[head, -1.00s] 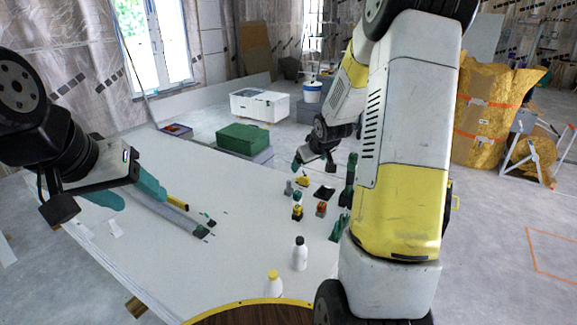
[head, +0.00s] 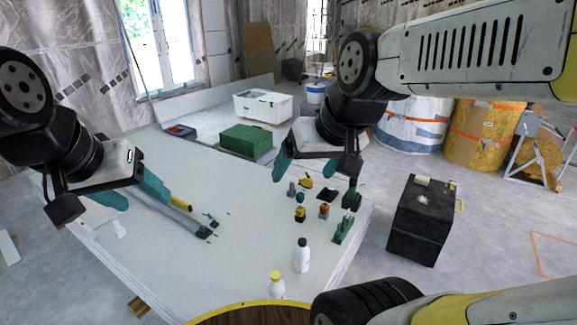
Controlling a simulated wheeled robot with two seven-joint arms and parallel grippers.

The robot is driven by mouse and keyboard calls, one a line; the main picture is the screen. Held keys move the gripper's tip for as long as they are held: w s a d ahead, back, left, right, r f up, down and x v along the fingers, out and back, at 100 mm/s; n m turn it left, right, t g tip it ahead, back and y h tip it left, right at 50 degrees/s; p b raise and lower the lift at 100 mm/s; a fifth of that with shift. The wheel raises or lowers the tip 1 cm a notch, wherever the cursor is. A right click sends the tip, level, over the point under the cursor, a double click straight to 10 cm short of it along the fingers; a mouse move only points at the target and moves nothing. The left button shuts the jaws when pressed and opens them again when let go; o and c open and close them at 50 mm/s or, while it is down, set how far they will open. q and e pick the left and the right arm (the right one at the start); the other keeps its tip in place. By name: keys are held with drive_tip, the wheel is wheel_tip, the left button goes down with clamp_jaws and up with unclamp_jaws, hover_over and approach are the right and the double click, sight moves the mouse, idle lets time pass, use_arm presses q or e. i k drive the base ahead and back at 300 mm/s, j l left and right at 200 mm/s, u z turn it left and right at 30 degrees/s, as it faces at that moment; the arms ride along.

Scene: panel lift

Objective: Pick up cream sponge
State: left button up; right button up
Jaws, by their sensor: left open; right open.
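No thing in view is clearly the cream sponge. A small pale block (head: 423,181) on top of the black case at the right is cream-coloured but too small to tell. My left gripper (head: 133,194) is open above the left part of the table, near a grey and yellow tool. My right gripper (head: 316,176) is open and empty above the far right part of the table, left of the black case.
The white table (head: 225,262) bears a white bottle (head: 302,256), a yellow-capped bottle (head: 276,286), a green tool (head: 343,229) and several small items near its right edge. The black case (head: 413,225) stands apart on the floor. A green box (head: 246,141) stands behind.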

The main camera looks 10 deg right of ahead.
sight(420, 179)
drive_tip(key=z, duration=1.55)
drive_tip(key=i+l, duration=0.15)
drive_tip(key=l, duration=0.2)
drive_tip(key=i+l, duration=0.2)
drive_tip(key=l, duration=0.2)
drive_tip(key=i+l, duration=0.15)
drive_tip(key=l, duration=0.2)
drive_tip(key=i+l+z, duration=0.45)
drive_tip(key=i, duration=0.4)
drive_tip(key=i+j+z, duration=0.1)
drive_tip(key=i+z, duration=0.3)
drive_tip(key=i, duration=0.4)
drive_tip(key=i+l, duration=0.1)
drive_tip(key=i, duration=0.65)
drive_tip(key=i+l, duration=0.1)
drive_tip(key=i, duration=0.6)
drive_tip(key=i+j+u, duration=0.15)
drive_tip(key=i+u, duration=0.4)
drive_tip(key=u, duration=0.3)
drive_tip(key=i+u, duration=0.4)
drive_tip(key=i+l+u, duration=0.15)
drive_tip(key=u, duration=0.3)
